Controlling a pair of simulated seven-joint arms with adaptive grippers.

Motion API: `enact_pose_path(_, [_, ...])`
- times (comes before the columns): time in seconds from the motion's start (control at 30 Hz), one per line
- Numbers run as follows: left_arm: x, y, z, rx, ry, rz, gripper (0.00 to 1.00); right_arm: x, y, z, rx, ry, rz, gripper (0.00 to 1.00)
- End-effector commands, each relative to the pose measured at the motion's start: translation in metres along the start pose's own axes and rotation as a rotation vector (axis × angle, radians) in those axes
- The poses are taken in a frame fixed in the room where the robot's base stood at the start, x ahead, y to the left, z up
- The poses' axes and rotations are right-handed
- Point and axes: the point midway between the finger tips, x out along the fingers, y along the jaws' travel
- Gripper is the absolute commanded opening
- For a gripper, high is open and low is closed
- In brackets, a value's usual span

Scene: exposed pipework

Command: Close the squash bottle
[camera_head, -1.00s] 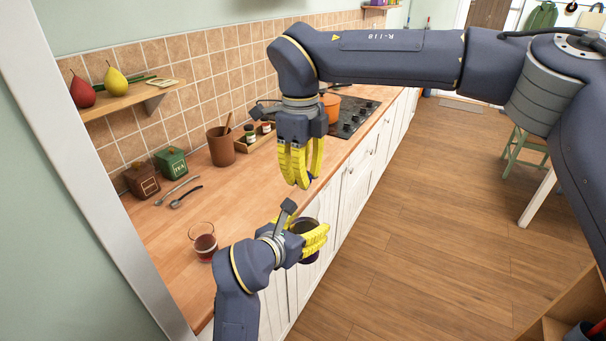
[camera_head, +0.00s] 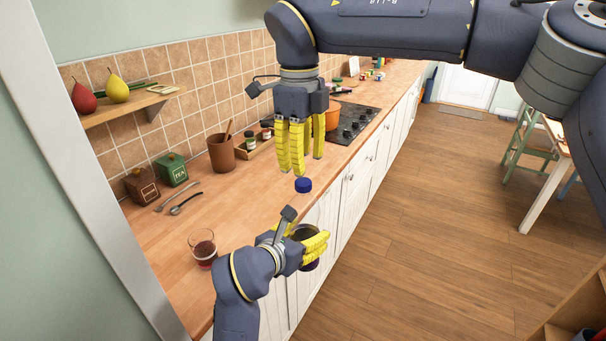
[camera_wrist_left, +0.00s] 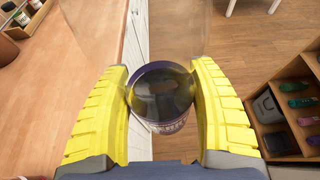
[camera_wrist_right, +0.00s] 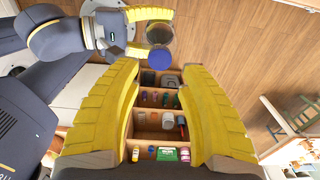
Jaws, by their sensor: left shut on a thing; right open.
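The squash bottle (camera_head: 310,265) has dark contents and a purple label at its lower part. My left gripper (camera_head: 312,246) is shut around it, in front of the counter edge. The left wrist view shows the bottle (camera_wrist_left: 160,95) between both yellow fingers (camera_wrist_left: 163,100). The blue cap (camera_head: 303,185) is above the dark part, apparently atop the bottle's clear, hard-to-see upper part; I cannot tell how firmly it sits. The right wrist view shows the cap (camera_wrist_right: 160,58) beyond the fingertips. My right gripper (camera_head: 298,165) is open and empty just above the cap.
A glass with dark red drink (camera_head: 203,249) stands on the wooden counter (camera_head: 150,235) left of my left gripper. Spoons, tea and brown canisters, and a brown pot (camera_head: 222,153) are behind it. A hob (camera_head: 352,120) lies farther along. A shelf unit (camera_wrist_right: 160,130) stands below.

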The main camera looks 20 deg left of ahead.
Motion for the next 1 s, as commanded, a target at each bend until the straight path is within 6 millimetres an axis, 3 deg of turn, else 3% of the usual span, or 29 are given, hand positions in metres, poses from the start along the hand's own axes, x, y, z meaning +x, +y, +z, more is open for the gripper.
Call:
enact_pose_path(0.2, [0.000, 0.000, 0.001, 0.001, -0.002, 0.000, 0.00, -0.035, 0.000, 0.000, 0.001, -0.001, -0.003, 0.41])
enact_pose_path(0.4, [0.000, 0.000, 0.001, 0.001, -0.002, 0.000, 0.00, -0.055, -0.001, 0.000, 0.002, 0.000, -0.001, 0.41])
enact_pose_path(1.0, [0.000, 0.000, 0.001, 0.001, -0.002, 0.000, 0.00, -0.062, 0.000, 0.000, 0.000, 0.000, 0.000, 0.41])
